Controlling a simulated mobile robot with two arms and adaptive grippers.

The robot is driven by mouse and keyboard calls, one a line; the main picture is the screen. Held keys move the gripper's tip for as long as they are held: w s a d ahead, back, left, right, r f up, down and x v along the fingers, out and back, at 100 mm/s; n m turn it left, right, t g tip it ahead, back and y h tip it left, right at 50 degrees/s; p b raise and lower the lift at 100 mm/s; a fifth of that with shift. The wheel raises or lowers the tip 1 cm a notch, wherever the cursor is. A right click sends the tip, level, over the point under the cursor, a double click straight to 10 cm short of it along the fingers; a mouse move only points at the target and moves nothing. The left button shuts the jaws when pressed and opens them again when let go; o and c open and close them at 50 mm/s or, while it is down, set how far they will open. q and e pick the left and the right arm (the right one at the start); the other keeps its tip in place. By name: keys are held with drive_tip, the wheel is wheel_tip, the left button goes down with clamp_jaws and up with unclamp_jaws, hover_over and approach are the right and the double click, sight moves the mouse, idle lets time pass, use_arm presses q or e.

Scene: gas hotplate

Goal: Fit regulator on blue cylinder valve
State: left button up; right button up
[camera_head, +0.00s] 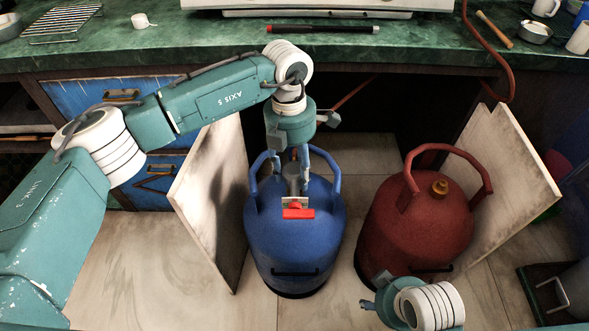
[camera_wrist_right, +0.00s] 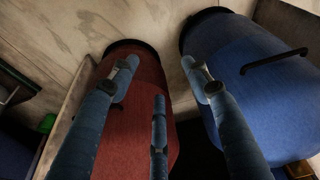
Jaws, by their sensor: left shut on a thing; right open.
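The blue cylinder (camera_head: 295,250) stands upright on the floor below the counter; its side also shows in the right wrist view (camera_wrist_right: 260,80). My left gripper (camera_head: 291,175) points down between the cylinder's handles and is shut on the regulator (camera_head: 293,184), a grey body with a red lever in front. The regulator is over the middle of the cylinder top. The valve is hidden beneath it, so I cannot tell whether they touch. My right gripper (camera_wrist_right: 158,85) is open and empty, its fingers apart in front of the red and blue cylinders.
A red cylinder (camera_head: 420,220) with a brass valve (camera_head: 440,188) stands to the right. Open cabinet doors (camera_head: 215,190) and (camera_head: 512,180) flank both cylinders. The green counter (camera_head: 400,50) runs behind, and a red hose (camera_head: 485,45) hangs over its edge.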

drive_tip(key=shift+r, duration=0.1)
use_arm(q)
drive_tip(key=shift+f, duration=0.25)
use_arm(e)
drive_tip(key=shift+v, duration=0.8)
drive_tip(key=shift+d+r, duration=0.1)
use_arm(q)
drive_tip(key=shift+f, duration=0.1)
use_arm(e)
drive_tip(key=shift+s+r, duration=0.2)
use_arm(q)
drive_tip(key=shift+f+b, duration=0.15)
drive_tip(key=shift+b, duration=0.25)
use_arm(e)
drive_tip(key=shift+w, duration=0.15)
